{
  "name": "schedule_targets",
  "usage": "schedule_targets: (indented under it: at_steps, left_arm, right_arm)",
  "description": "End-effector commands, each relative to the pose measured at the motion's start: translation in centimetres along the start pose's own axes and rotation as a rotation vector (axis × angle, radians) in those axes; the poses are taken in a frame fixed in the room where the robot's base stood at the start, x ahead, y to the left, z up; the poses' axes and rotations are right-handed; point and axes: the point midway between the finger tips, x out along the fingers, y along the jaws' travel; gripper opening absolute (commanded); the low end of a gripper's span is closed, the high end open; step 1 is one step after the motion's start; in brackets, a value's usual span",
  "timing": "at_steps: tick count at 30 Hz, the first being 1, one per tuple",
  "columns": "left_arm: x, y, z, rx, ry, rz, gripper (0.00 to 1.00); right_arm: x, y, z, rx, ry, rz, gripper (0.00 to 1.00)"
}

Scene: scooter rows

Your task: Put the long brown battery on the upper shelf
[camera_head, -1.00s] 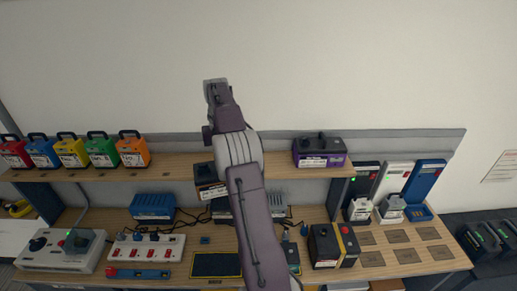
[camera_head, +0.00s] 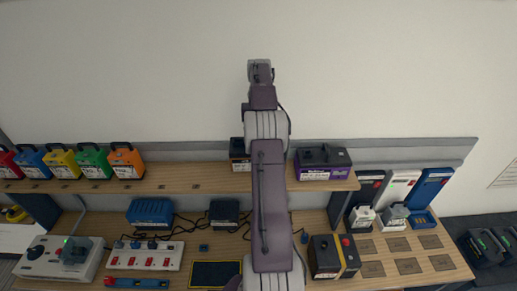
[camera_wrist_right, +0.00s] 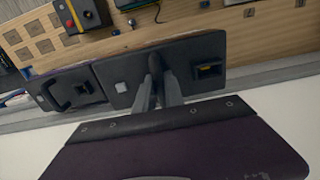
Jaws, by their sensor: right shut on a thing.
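The long brown battery (camera_head: 240,154) shows in the head view just left of my right arm, at the upper shelf (camera_head: 190,187); the arm hides most of it. In the right wrist view its dark top (camera_wrist_right: 205,55) fills the middle, and my right gripper (camera_wrist_right: 157,78) is shut on the middle of that top. The battery is beside the purple battery (camera_head: 322,163), which also shows in the right wrist view (camera_wrist_right: 70,92). I cannot tell whether the brown battery rests on the shelf or hangs just above it. My left gripper is out of view.
Several coloured batteries with handles (camera_head: 93,160) stand at the shelf's left end, with bare shelf right of them. The lower bench (camera_head: 100,222) holds chargers, a power strip (camera_head: 146,257) and a black-and-brown battery (camera_head: 333,257). A wall rises behind.

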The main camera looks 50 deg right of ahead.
Motion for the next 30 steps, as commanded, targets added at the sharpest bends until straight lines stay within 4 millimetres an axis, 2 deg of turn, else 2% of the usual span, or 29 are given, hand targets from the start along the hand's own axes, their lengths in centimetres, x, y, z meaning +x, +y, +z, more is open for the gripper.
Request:
schedule_targets:
  at_steps: [3,10,18,26,27,29,30]
  left_arm:
    - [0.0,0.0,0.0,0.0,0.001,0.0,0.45]
    - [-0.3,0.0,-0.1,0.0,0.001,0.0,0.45]
    - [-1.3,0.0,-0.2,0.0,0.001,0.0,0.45]
    - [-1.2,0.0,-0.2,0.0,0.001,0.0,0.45]
    - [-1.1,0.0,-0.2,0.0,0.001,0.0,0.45]
    - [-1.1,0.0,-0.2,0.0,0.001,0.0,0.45]
    - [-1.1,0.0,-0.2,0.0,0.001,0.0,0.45]
  right_arm:
    - [1.5,0.0,0.0,0.0,0.005,0.0,0.0]
    - [2.5,0.0,-0.1,0.0,0.005,0.0,0.0]
    - [5.9,0.0,-0.1,-0.001,0.005,0.0,0.0]
    - [6.3,0.0,-0.2,0.0,0.008,0.0,0.0]
    - [6.5,0.0,-0.1,0.0,0.003,0.0,0.22]
    - [6.5,0.0,-0.1,0.0,0.003,0.0,0.35]
    - [6.5,0.0,-0.1,0.0,0.003,0.0,0.35]
